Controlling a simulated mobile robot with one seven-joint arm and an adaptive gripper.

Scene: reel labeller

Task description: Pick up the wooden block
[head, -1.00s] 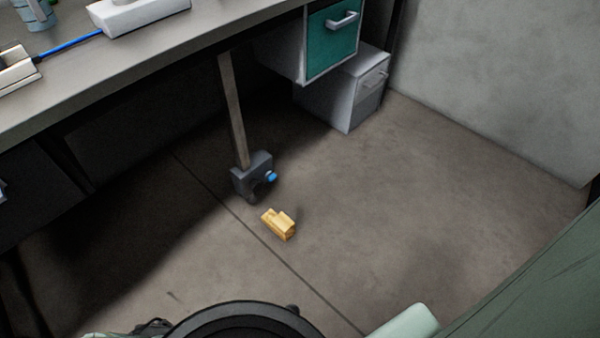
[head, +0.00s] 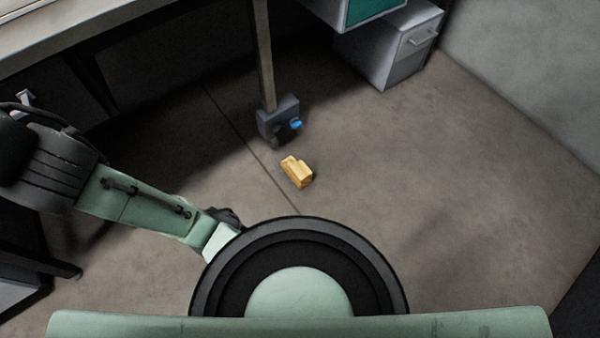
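The wooden block (head: 297,172) is a small yellow-tan piece with a stepped top. It lies on the floor in the middle of the head view, just right of a dark seam line and in front of a grey foot on a post. Nothing covers it. My arm (head: 135,205) reaches across the left side of the view, well apart from the block. My gripper does not show clearly in this view, so its fingers and anything between them are hidden.
A bench post (head: 264,60) ends in a dark grey foot (head: 277,118) with a blue knob, close behind the block. The bench top (head: 130,30) overhangs the upper left. A grey drawer cabinet (head: 392,50) stands upper right. Floor right of the block is clear.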

